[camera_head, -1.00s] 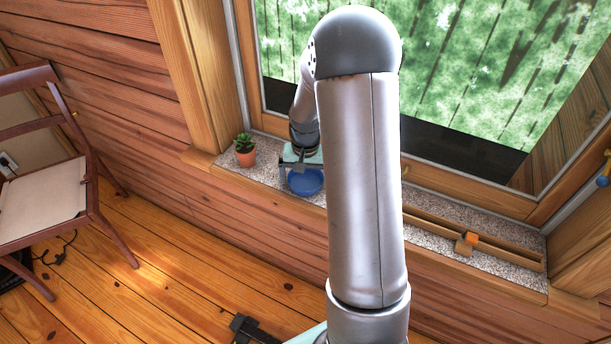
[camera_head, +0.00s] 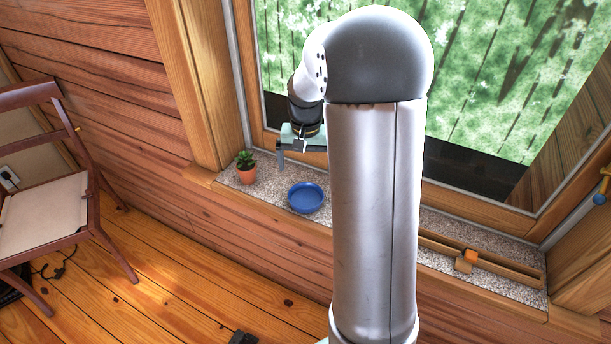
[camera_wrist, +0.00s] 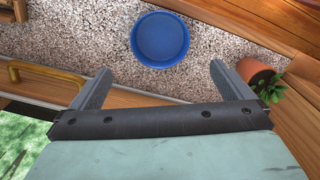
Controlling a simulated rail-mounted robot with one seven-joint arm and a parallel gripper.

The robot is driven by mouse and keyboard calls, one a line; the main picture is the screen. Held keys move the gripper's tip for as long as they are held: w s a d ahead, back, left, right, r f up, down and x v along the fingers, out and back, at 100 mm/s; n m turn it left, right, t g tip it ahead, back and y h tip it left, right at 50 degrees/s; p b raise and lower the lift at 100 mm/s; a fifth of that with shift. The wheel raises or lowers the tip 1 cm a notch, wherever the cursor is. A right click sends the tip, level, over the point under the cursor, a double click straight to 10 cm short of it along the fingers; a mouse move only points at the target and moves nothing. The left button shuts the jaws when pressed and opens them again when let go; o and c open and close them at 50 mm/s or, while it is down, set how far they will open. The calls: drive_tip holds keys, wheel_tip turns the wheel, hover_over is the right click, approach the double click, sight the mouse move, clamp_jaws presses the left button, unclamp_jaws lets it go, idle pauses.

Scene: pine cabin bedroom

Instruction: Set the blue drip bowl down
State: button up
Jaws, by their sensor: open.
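The blue drip bowl (camera_head: 306,198) rests upright on the speckled stone window sill (camera_head: 270,189), to the right of a small potted plant. In the wrist view the bowl (camera_wrist: 160,39) lies beyond my fingertips, empty and apart from both fingers. My gripper (camera_wrist: 158,82) is open, with nothing between its two grey fingers. In the head view my gripper (camera_head: 299,156) is above and behind the bowl, on the window side, and my arm hides part of the sill to its right.
The potted plant (camera_head: 246,168) stands at the sill's left end; it also shows in the wrist view (camera_wrist: 256,74). A wooden rail with an orange block (camera_head: 470,256) lies on the right part of the sill. A wooden chair (camera_head: 60,200) stands at the left. The window is close behind.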

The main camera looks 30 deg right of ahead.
drive_tip(key=s+a+r+n, duration=0.1)
drive_tip(key=s+a+n, duration=0.1)
drive_tip(key=s+a, duration=0.2)
drive_tip(key=s+a+r+n, duration=0.1)
drive_tip(key=s+a, duration=0.3)
drive_tip(key=s, duration=0.7)
drive_tip(key=s+a+r+n, duration=0.1)
drive_tip(key=s+a+n, duration=0.2)
drive_tip(key=s+a, duration=0.2)
drive_tip(key=s, duration=0.3)
drive_tip(key=shift+s, duration=0.15)
